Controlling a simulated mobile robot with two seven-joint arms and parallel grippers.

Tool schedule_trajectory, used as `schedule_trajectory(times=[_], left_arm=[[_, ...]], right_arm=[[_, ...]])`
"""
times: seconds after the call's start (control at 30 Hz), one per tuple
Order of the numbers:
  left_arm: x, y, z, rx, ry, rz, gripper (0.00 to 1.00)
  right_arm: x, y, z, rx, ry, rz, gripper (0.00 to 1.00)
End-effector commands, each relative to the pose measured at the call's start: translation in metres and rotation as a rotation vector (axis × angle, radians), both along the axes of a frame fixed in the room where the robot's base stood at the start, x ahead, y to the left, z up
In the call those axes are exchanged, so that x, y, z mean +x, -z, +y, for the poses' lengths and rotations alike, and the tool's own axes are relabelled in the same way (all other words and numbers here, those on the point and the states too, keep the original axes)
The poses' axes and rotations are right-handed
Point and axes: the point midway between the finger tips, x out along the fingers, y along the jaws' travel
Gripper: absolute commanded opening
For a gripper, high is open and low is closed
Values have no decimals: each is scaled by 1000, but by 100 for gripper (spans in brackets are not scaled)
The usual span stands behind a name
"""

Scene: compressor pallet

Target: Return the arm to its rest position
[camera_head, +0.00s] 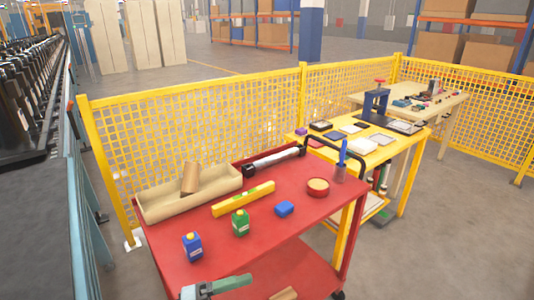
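Neither of my grippers shows clearly in the head view, and no arm is seen coming in from the left or the right. A teal and pale grey piece (228,284) is cut off by the bottom edge, near the front edge of the red cart (245,248). I cannot tell whether it is a tool or a part of an arm.
Yellow mesh fencing (200,140) stands behind; grey floor (450,240) is clear at right.

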Motion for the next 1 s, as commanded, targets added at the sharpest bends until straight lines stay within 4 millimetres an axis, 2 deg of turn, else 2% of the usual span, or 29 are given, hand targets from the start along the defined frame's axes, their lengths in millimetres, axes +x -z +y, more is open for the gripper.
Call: schedule_trajectory(times=[0.17,0.27,0.37,0.47,0.57,0.7,0.83,0.9,1.0], left_arm=[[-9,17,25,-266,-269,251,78],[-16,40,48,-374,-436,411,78],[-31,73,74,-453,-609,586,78],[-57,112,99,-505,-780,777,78],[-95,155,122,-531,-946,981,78],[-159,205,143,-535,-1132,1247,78],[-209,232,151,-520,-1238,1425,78],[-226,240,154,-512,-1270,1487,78],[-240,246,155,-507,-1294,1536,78]], right_arm=[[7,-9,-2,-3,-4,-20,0],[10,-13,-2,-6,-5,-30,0],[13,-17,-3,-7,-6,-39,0],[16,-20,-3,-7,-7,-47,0],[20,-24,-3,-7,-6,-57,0],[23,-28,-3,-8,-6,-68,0],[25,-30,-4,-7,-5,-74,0],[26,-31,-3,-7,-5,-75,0],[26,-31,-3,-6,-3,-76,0]])
